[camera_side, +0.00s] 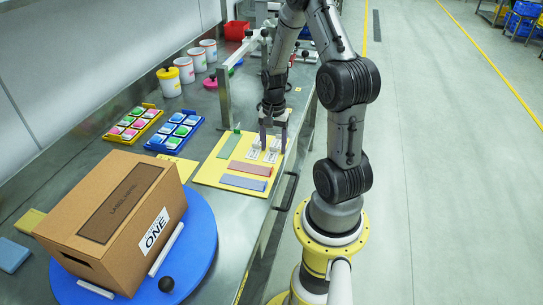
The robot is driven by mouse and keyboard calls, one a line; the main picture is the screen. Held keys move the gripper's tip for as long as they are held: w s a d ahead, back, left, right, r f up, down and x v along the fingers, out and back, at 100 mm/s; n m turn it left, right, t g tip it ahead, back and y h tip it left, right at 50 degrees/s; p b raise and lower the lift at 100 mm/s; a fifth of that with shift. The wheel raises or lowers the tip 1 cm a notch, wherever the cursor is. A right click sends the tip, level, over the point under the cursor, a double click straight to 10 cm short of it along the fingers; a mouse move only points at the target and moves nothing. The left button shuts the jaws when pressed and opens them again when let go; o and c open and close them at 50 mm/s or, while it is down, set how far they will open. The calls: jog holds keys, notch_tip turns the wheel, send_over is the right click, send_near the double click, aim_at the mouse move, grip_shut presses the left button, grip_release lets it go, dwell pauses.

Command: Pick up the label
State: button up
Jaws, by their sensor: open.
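Small white labels with dark print lie on a yellow board (207,172) at the right side of the bench; one label (253,154) is at the left and another label (271,157) is beside it. My gripper (273,147) points down over these labels, its two fingers apart. I cannot tell whether the fingertips touch a label. A cardboard box (92,198) sits on a blue round turntable (203,238). Its top has a dark rectangular marked area (120,203), and its side carries a white label (153,231) reading "ONE".
Green (229,145), red (251,169) and blue (244,183) strips lie on the yellow board. Yellow (113,138) and blue (154,145) trays hold coloured blocks. Several white tubs (187,71) stand along the wall. A grey post (224,97) rises behind the board.

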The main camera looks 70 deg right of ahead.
jog(key=shift+c, duration=0.3)
jog(key=c, duration=1)
jog(key=shift+r, duration=0.1)
grip_shut()
jog(key=shift+r, duration=0.45)
notch_tip(320, 180, up, 2)
jog(key=shift+r, duration=0.1)
jog(key=s+a+r, duration=0.9)
jog(key=a+r, duration=0.1)
jog(key=a, duration=0.1)
notch_tip(320, 180, up, 10)
jog(key=shift+w+f, duration=0.1)
